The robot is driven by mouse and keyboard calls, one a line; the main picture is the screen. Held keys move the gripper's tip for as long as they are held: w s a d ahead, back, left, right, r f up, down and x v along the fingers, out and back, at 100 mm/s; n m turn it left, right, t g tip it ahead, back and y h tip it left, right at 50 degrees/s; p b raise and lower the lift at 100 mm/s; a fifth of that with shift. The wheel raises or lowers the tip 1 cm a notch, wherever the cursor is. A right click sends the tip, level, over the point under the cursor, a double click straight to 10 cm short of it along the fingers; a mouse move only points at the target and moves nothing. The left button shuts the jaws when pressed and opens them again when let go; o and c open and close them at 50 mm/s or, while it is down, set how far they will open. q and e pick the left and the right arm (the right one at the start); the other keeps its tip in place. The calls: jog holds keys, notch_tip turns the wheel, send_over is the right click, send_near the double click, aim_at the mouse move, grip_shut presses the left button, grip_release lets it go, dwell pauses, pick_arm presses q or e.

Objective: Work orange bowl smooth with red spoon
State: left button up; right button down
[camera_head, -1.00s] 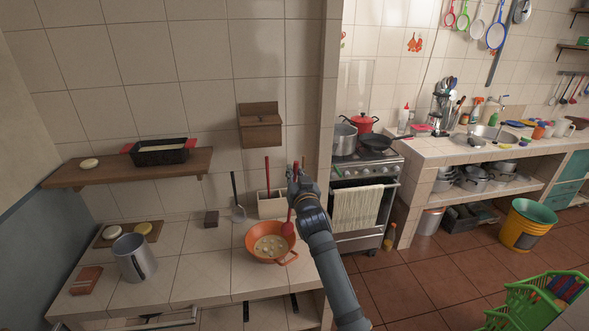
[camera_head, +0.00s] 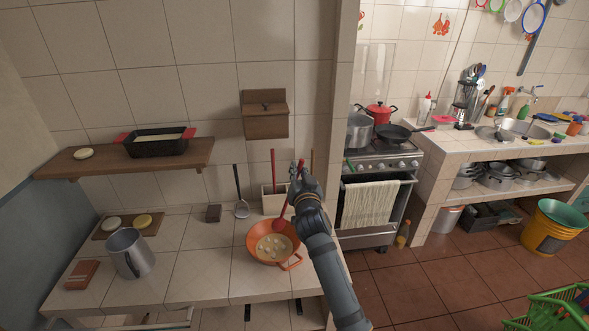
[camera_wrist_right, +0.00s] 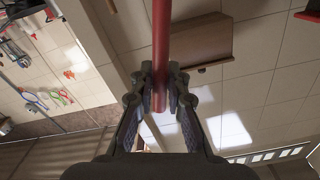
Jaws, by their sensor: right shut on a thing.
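The orange bowl (camera_head: 289,257) stands upright on the tiled counter, with a pale, lumpy mixture (camera_head: 273,247) in it. My right gripper (camera_head: 297,177) is above and behind the bowl, shut on the handle of the red spoon (camera_head: 280,224). The spoon points down, its head at the back part of the bowl; I cannot tell whether it touches the mixture. In the right wrist view the two fingers (camera_wrist_right: 160,92) close around the red handle (camera_wrist_right: 160,35). My left gripper is not in view.
A pale utensil holder (camera_head: 272,204) stands behind the bowl, with a ladle (camera_head: 241,207) to its left. A metal pitcher (camera_head: 130,254) and a board (camera_head: 112,231) are at the left. The counter between pitcher and bowl is clear. A shelf (camera_head: 80,165) hangs above.

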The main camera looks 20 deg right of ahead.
jog(key=shift+s+d+f, duration=0.1)
jog(key=shift+s+f, duration=0.15)
jog(key=shift+f, duration=0.2)
jog(key=shift+s+f+b, duration=0.15)
jog(key=shift+f+b, duration=0.05)
jog(key=shift+b, duration=0.25)
jog(key=f+b, duration=0.3)
jog(key=shift+w+a+f, duration=0.25)
jog(key=shift+w+a, duration=0.05)
jog(key=shift+a, duration=0.1)
jog(key=shift+a+f+b, duration=0.2)
jog(key=shift+f+b, duration=0.35)
jog(key=shift+b, duration=0.05)
jog(key=shift+a+f+b, duration=0.15)
jog(key=shift+f+b, duration=0.35)
jog(key=shift+b, duration=0.1)
pick_arm(q)
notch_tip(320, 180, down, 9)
jog(key=b, duration=0.2)
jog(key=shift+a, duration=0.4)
pick_arm(e)
jog(key=shift+w+a+f, duration=0.1)
jog(key=shift+a+f, duration=0.1)
jog(key=shift+f, duration=0.3)
jog(key=shift+w+a+f, duration=0.1)
jog(key=shift+a+f, duration=0.05)
jog(key=shift+f, duration=0.35)
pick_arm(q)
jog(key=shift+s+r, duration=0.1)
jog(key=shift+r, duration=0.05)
